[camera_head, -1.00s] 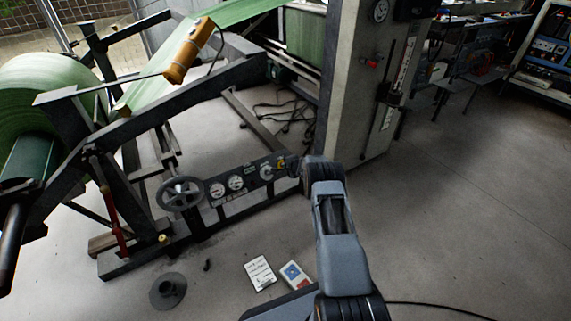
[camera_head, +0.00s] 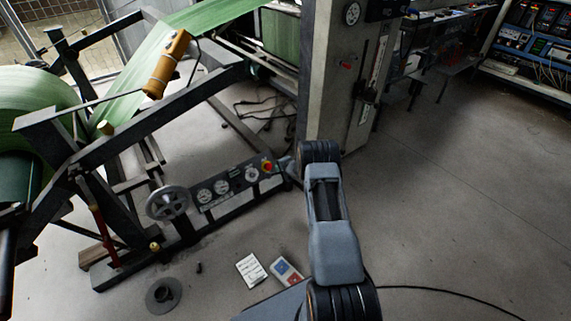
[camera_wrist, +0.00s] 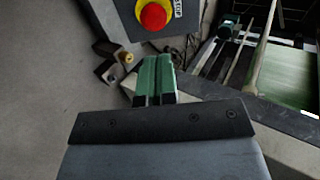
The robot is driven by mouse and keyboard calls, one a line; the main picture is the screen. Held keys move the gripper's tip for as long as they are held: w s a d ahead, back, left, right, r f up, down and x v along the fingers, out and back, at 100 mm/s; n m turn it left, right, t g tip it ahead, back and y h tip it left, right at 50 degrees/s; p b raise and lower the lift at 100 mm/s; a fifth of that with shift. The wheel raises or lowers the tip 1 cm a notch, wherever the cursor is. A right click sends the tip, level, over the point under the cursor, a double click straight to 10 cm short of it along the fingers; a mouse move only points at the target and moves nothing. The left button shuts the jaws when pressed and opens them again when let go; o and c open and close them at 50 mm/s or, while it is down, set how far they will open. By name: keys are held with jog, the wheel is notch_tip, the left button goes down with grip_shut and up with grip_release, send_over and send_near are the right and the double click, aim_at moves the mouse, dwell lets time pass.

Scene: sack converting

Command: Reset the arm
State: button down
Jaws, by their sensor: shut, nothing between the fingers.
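My gripper (camera_wrist: 157,72) shows in the wrist view with its two green fingers together and nothing between them. Beyond the fingertips is a red mushroom button (camera_wrist: 153,16) on a grey plate with a small label. The button is apart from the fingers in the picture. In the head view my arm rises at the centre right, and its fingers are mostly hidden behind its own links. The red button (camera_head: 267,167) shows there at the right end of a dark control panel (camera_head: 228,187) with several round gauges, just left of my arm.
A handwheel (camera_head: 168,203) sits left of the panel on the dark unwind frame, which carries a green roll (camera_head: 35,108). A grey column (camera_head: 333,75) stands behind my arm. A white card (camera_head: 250,270), a handheld device (camera_head: 286,271) and a flanged disc (camera_head: 163,296) lie low.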

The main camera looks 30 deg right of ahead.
jog(key=s+a+r+n+g+h+p, duration=0.1)
jog(key=s+r+n+h+p, duration=0.3)
jog(key=r, duration=0.9)
jog(key=s+a+r+g+y+p, duration=0.1)
jog(key=s+r+p, duration=0.2)
jog(key=r+p, duration=0.75)
jog(key=s+a+r+n+h+p, duration=0.2)
jog(key=s+r, duration=0.1)
jog(key=r, duration=1.3)
jog(key=s+a+r+n+g+y+p, duration=0.1)
jog(key=s+a+r+n+p, duration=0.2)
jog(key=s+r, duration=0.5)
jog(key=s+a+r+n+g+y+p, duration=0.1)
jog(key=s+a+r+p, duration=0.4)
jog(key=s, duration=0.6)
jog(key=s+a+r+n+g+p, duration=0.3)
jog(key=s+a+r+n+p, duration=0.2)
jog(key=s+r+p, duration=0.2)
notch_tip(320, 180, up, 4)
jog(key=shift+s+r+n+y, duration=0.15)
jog(key=shift+s+n+y, duration=0.25)
jog(key=shift+s, duration=0.75)
